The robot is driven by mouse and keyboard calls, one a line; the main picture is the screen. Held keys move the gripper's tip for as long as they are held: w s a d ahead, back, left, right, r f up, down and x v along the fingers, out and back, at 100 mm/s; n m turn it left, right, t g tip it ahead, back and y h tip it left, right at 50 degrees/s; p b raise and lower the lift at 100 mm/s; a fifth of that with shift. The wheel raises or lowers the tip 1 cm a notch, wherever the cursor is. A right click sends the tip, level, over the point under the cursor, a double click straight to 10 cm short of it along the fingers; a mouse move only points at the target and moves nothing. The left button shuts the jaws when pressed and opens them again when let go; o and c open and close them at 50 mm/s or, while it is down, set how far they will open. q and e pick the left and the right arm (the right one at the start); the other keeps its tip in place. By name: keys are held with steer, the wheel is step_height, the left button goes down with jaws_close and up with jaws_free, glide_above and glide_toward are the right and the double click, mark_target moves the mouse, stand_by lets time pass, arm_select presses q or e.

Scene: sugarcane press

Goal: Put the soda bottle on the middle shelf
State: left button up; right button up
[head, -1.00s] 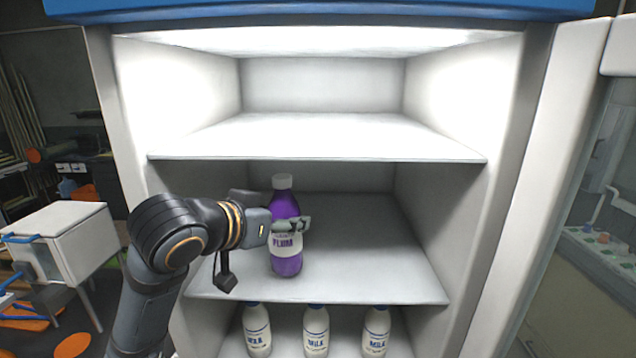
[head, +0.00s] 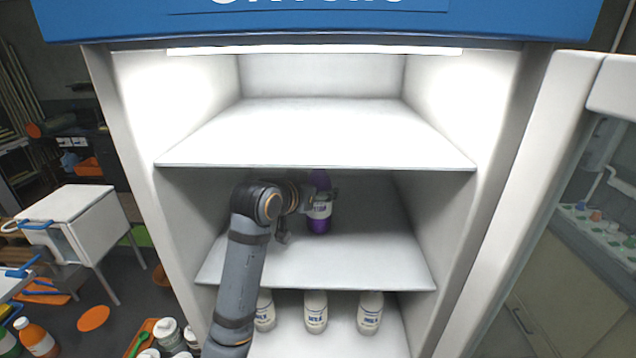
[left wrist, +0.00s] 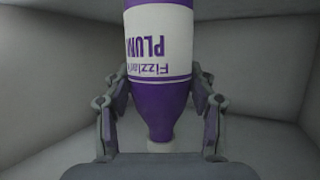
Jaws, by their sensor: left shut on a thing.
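The soda bottle (head: 319,211) is purple with a white label reading "PLUM". It is upright inside the fridge, over the middle shelf (head: 370,262). My left gripper (head: 322,197) is shut on the bottle, and its arm reaches in from below left. In the left wrist view, the bottle (left wrist: 160,85) stands between the two fingers (left wrist: 160,110) and appears upside down. The bottle's base is at or just above the shelf; I cannot tell whether it touches. The bottle's top is partly hidden by the upper shelf's edge. My right gripper is not in view.
The upper shelf (head: 320,140) is empty and lies above my arm. Several milk bottles (head: 316,312) stand on the lower shelf. Fridge walls bound both sides, and the glass door (head: 560,200) stands open at right. The middle shelf's right side is clear.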

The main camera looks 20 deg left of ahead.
arm_select(q)
steer(key=shift+s+a+f, duration=0.1)
steer(key=o, duration=1.6)
steer(key=shift+c, duration=0.2)
steer(key=b+v, duration=0.5)
steer(key=v, duration=0.7)
